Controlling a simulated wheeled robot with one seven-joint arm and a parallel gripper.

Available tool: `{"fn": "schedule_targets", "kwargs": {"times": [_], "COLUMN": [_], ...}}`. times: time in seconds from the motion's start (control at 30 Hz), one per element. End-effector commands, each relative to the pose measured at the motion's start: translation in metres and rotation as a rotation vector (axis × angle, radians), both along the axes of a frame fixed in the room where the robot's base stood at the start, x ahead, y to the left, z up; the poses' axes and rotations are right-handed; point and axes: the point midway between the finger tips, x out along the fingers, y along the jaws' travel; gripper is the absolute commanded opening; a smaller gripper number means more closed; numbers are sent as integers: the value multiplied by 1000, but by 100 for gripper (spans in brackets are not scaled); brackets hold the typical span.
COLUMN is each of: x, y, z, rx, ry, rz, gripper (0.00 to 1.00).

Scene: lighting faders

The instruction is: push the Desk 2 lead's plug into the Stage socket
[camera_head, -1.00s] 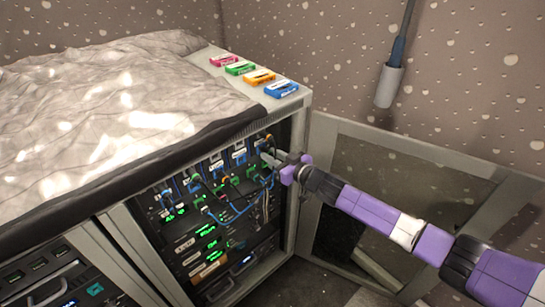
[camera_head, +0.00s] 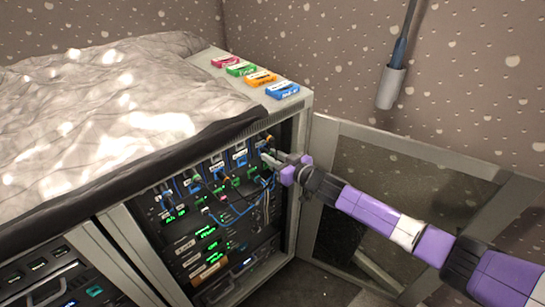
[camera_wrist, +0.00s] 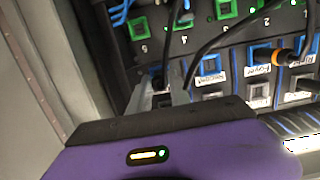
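My gripper (camera_head: 272,158) is at the upper right of the patch panel (camera_head: 215,190), with its fingers pointing at it. In the wrist view, the two grey fingers (camera_wrist: 162,88) are close together with a dark plug (camera_wrist: 163,86) between them. A black cable (camera_wrist: 176,40) runs up from there; I cannot read which lead it is. The fingers cover the socket and label in front of them, so I cannot tell whether the plug is seated. To the right are sockets with white labels (camera_wrist: 211,77), one apparently reading Foyer (camera_wrist: 258,58). I cannot make out a Stage label.
An orange-ended plug (camera_wrist: 285,54) is in the panel to the right. Green-framed sockets (camera_wrist: 180,22) and loose cables are close by. The cabinet's side frame (camera_head: 300,150) and open door (camera_head: 400,155) are beside my arm. Coloured tags (camera_head: 261,78) lie on top.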

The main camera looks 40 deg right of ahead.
Motion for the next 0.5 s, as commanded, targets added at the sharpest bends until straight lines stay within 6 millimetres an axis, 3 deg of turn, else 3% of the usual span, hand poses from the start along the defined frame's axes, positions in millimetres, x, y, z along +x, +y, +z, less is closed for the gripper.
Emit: {"fn": "schedule_targets", "kwargs": {"times": [0.03,0.13,0.5], "x": [1,1,-2], "y": [1,1,0], "z": [3,2,2], "rx": [-1,-1,0], "ry": [-4,-4,-2], "rz": [2,2,0], "gripper": [29,49,49]}}
